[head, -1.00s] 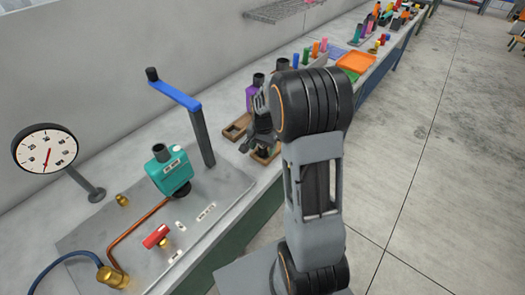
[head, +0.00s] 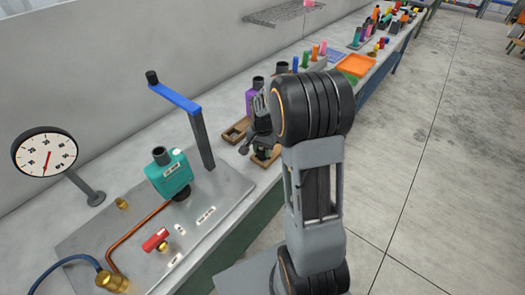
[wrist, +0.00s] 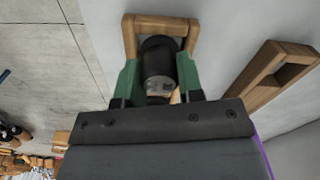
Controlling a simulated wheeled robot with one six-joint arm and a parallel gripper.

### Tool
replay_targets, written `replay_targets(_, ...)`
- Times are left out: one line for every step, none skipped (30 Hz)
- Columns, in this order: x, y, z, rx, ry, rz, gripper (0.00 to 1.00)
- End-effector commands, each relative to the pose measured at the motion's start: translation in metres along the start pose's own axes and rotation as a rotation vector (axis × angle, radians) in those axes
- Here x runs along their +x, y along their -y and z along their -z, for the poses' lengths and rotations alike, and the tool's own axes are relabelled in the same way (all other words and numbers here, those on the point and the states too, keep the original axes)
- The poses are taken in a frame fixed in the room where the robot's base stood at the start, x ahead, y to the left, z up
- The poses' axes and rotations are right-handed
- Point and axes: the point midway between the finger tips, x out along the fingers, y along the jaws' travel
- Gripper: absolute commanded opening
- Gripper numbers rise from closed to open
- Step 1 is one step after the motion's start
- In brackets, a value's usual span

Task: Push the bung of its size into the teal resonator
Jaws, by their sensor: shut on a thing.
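The teal resonator (head: 172,176) stands on the metal plate at the left in the head view, with an open black neck on top. My gripper (head: 262,150) is over a wooden tray to its right, partly hidden by my arm. In the wrist view my gripper (wrist: 158,80) is shut, its green finger parts on both sides of a black cylinder with a small pale marking. This looks like a black bung (wrist: 158,68). It overlaps the wooden tray (wrist: 130,38) in that view; I cannot tell whether it touches it.
An empty wooden tray (head: 235,131) lies beside the gripper, and a purple resonator (head: 250,95) stands behind. A blue-topped post (head: 202,135) rises between teal resonator and gripper. A gauge (head: 45,152), copper pipe (head: 135,226) and red-handled valve (head: 155,239) are at the left.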

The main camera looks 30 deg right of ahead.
Motion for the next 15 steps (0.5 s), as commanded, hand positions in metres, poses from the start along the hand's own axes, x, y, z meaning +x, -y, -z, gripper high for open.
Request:
replay_targets(-0.004,0.000,0.001,0.000,-0.003,0.002,0.14)
replay_targets(-0.007,0.000,0.001,0.000,-0.003,0.002,0.14)
replay_targets(-0.012,0.000,0.001,0.000,-0.003,0.002,0.14)
replay_targets(-0.016,0.001,0.001,0.000,-0.004,0.003,0.14)
replay_targets(-0.021,0.000,0.001,0.000,-0.004,0.003,0.14)
replay_targets(-0.027,0.000,0.000,0.000,-0.004,0.003,0.14)
replay_targets(-0.032,-0.004,0.002,0.003,-0.005,0.003,0.14)
replay_targets(-0.036,-0.009,0.003,0.004,-0.004,0.003,0.14)
replay_targets(-0.043,-0.015,0.004,0.005,-0.005,0.004,0.14)
replay_targets(-0.048,-0.019,0.004,0.005,-0.004,0.003,0.14)
replay_targets(-0.054,-0.024,0.006,0.006,-0.006,0.004,0.14)
replay_targets(-0.062,-0.031,0.007,0.005,-0.005,0.003,0.14)
replay_targets(-0.069,-0.036,0.008,0.006,-0.006,0.004,0.14)
replay_targets(-0.075,-0.041,0.010,0.006,-0.006,0.003,0.14)
replay_targets(-0.083,-0.048,0.011,0.005,-0.006,0.003,0.14)
